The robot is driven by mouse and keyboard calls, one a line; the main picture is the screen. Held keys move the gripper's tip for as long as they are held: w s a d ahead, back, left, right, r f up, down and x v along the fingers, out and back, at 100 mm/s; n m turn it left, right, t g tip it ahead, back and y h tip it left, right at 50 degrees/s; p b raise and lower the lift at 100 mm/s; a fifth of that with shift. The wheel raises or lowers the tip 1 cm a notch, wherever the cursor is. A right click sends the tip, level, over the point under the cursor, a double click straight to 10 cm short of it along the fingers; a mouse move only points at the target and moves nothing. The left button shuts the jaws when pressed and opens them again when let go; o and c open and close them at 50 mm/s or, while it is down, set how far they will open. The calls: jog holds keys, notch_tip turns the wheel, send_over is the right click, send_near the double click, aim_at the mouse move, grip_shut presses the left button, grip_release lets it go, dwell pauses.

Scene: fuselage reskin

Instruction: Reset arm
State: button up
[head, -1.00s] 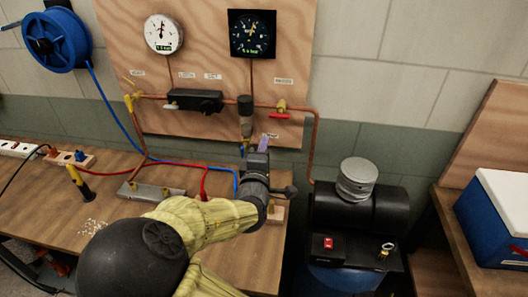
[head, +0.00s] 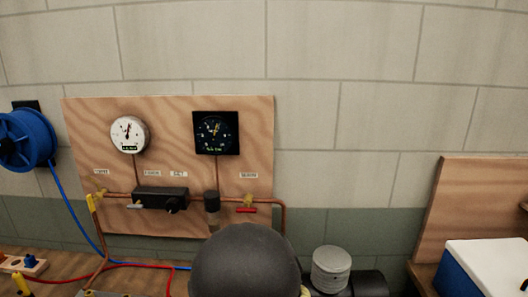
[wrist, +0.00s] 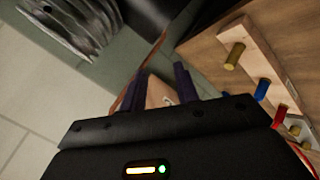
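My gripper (wrist: 158,88) shows in the wrist view with its two dark purple fingers apart and nothing held between them. A pale wooden piece shows beyond the gap between the fingers, and I cannot tell how far away it is. In the head view my gripper is hidden. A dark rounded part of my arm (head: 245,262) stands at the bottom centre and covers part of the bench.
A wooden panel (head: 85,130) carries a white gauge (head: 129,134), a black gauge (head: 216,132), a black regulator (head: 160,198) and a red-handled valve (head: 247,205). A blue hose reel (head: 25,138) hangs left. A ribbed silver cylinder (head: 331,268) and a blue-white box (head: 490,268) stand right.

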jog(key=s+d+r+m+g+y, duration=0.1)
jog(key=s+d+m+g, duration=0.2)
jog(key=s, duration=0.6)
jog(key=s+d+r+m+g+y, duration=0.1)
jog(key=s+d+m+g, duration=0.3)
jog(key=s+d+m, duration=0.2)
jog(key=s+d, duration=0.1)
jog(key=s, duration=0.1)
jog(key=shift+s+d+r, duration=0.15)
jog(key=shift+s+r, duration=0.2)
